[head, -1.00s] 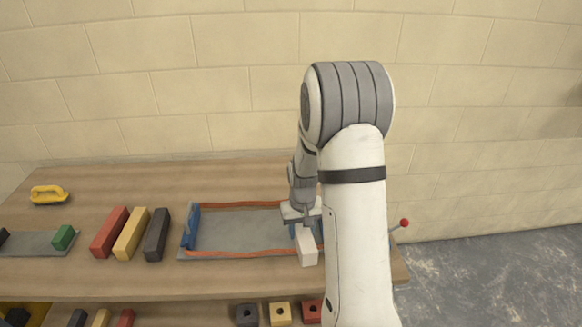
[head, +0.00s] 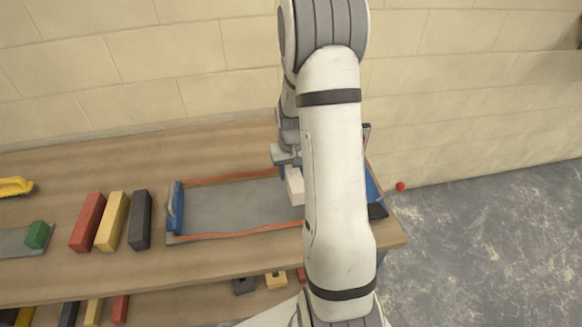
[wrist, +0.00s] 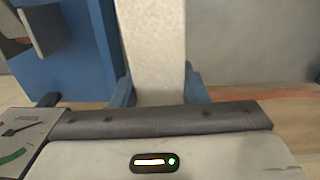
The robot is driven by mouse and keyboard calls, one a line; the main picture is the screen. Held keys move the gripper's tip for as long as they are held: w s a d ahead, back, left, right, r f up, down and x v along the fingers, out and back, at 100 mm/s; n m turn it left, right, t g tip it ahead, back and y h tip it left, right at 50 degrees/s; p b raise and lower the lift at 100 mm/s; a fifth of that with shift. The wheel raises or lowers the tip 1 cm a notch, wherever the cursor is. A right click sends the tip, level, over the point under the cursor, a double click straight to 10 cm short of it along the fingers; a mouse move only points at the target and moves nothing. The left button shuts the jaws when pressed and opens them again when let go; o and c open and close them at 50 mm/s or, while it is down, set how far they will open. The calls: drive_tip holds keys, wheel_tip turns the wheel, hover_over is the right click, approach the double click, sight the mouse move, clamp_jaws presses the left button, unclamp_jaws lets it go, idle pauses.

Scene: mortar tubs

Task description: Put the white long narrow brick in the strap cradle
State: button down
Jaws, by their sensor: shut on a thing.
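The white long narrow brick (head: 294,186) is in my gripper (head: 286,168), which is shut on it. In the wrist view the brick (wrist: 155,45) stands out between two blue fingertips (wrist: 160,92). The strap cradle (head: 225,207) is a grey bed with orange straps along its long sides and blue ends. The brick shows over its right part; I cannot tell whether it touches the bed. My arm hides much of the cradle's right side. A blue part (wrist: 80,60) and an orange strap (wrist: 280,97) show in the wrist view.
Red (head: 88,221), yellow (head: 112,220) and dark grey (head: 140,219) bricks lie left of the cradle. A green block (head: 37,234) sits on a grey plate further left, below a yellow-handled tool (head: 15,186). More blocks are on a lower shelf. A red knob (head: 401,187) sticks out right.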

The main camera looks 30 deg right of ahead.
wheel_tip(320, 180, down, 8)
drive_tip(key=b, duration=0.5)
drive_tip(key=shift+f, duration=0.15)
drive_tip(key=shift+f+b, duration=0.45)
drive_tip(key=shift+b, duration=0.2)
drive_tip(key=c, duration=0.8)
unclamp_jaws()
drive_tip(key=shift+s, duration=0.15)
drive_tip(key=shift+o, duration=0.2)
wheel_tip(320, 180, up, 8)
drive_tip(key=shift+a+r+b, duration=0.1)
drive_tip(key=shift+b, duration=0.25)
drive_tip(key=s+a+r+n+t, duration=0.1)
drive_tip(key=s+a+r, duration=0.6)
drive_tip(key=s+r, duration=0.1)
drive_tip(key=s+a+r+n+t, duration=0.1)
drive_tip(key=s+a+r+t, duration=0.1)
drive_tip(key=s+a+r, duration=0.4)
drive_tip(key=s+r, duration=0.2)
drive_tip(key=s, duration=0.3)
drive_tip(key=shift+a+r+n, duration=0.15)
drive_tip(key=shift+a+n, duration=0.15)
drive_tip(key=shift+a, duration=0.05)
